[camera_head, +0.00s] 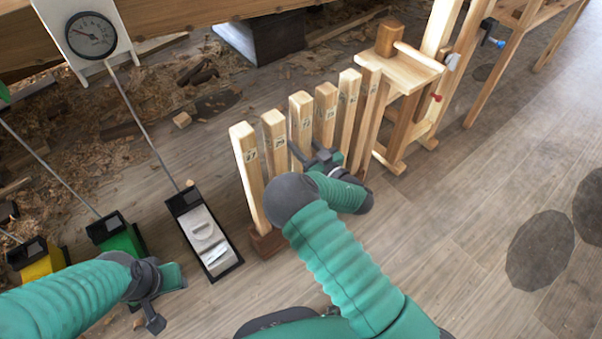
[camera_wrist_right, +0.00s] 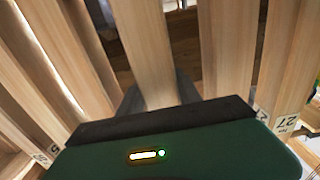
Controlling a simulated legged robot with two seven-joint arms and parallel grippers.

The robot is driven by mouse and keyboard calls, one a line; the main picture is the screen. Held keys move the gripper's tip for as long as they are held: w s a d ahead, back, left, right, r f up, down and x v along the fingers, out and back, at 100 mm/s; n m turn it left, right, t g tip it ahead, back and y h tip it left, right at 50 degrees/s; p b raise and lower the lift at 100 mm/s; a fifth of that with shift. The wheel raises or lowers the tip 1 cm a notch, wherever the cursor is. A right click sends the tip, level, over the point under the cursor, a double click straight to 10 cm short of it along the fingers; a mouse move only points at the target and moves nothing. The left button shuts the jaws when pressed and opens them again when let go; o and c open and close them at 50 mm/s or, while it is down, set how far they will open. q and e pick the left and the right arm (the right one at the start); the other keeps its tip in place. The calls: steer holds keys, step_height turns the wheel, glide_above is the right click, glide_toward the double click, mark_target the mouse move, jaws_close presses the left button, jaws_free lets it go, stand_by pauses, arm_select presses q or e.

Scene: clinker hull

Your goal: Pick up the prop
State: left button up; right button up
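The props are several upright pale wooden posts with number labels, standing in a row in a dark wooden base (camera_head: 266,240). The nearest prop (camera_head: 250,175) is marked 27. My right gripper (camera_head: 318,158) is at the third prop (camera_head: 302,112) from the near end, at about mid-height. In the right wrist view this prop (camera_wrist_right: 150,50) stands between the two fingers (camera_wrist_right: 160,96), with no clear gap on either side; the fingers look shut on it. My left gripper (camera_head: 152,305) is low at the left, apart from the props; its finger gap is unclear.
Close neighbouring posts (camera_wrist_right: 228,50) flank the right gripper. A wooden stand (camera_head: 405,72) adjoins the row's far end. A black-and-white box (camera_head: 203,238), a green box (camera_head: 122,238) and a yellow box (camera_head: 40,262) stand left. The floor at right is mostly clear.

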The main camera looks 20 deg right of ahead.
jaws_close()
